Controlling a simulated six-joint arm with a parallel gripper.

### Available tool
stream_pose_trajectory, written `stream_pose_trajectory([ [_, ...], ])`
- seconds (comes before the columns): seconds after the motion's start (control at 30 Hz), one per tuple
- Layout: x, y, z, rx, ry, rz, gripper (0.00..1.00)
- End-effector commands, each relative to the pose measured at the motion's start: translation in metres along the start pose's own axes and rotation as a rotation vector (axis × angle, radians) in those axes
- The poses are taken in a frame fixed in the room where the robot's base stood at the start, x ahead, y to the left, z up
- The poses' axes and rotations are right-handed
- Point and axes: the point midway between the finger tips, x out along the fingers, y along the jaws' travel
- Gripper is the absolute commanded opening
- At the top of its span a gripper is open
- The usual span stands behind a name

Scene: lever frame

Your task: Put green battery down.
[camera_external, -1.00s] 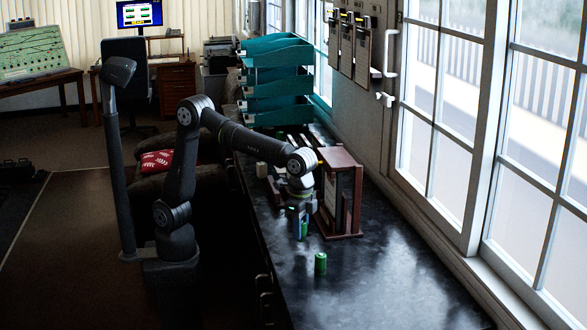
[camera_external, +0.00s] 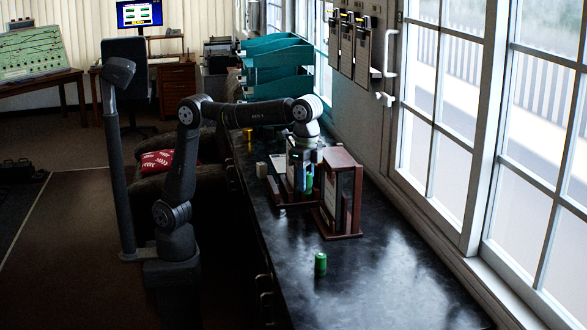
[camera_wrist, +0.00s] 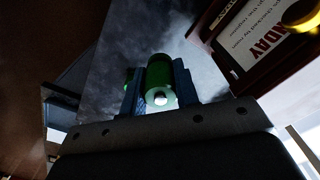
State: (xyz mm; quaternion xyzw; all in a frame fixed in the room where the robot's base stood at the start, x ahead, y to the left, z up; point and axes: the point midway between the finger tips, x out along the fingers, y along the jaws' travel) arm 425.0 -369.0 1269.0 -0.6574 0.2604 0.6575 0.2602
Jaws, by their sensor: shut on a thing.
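My gripper (camera_external: 303,180) is shut on a green battery (camera_wrist: 160,72). In the wrist view the battery is between the two blue fingers, with its pale round end toward the camera. In the external view the gripper is over the counter beside the wooden frame, and the held battery (camera_external: 309,183) is small and partly hidden by the fingers. A second green battery (camera_external: 320,263) stands upright on the dark counter, nearer the external camera and apart from the gripper. A green piece shows behind the left finger in the wrist view (camera_wrist: 129,75).
A dark wooden frame (camera_external: 341,192) with a lettered card stands just right of my gripper. A low wooden holder (camera_external: 290,201) is beside it. The near counter (camera_external: 385,275) has free room.

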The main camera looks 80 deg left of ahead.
Motion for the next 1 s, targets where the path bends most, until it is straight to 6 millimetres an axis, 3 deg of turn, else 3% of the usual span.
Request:
stream_pose_trajectory([
  [0.33,-0.062,-0.092,0.022,-0.012,0.005,-0.001,0.04],
  [0.77,-0.074,-0.216,0.074,-0.186,0.001,0.0,0.04],
  [1.0,-0.079,-0.288,0.122,-0.348,0.0,0.0,0.04],
])
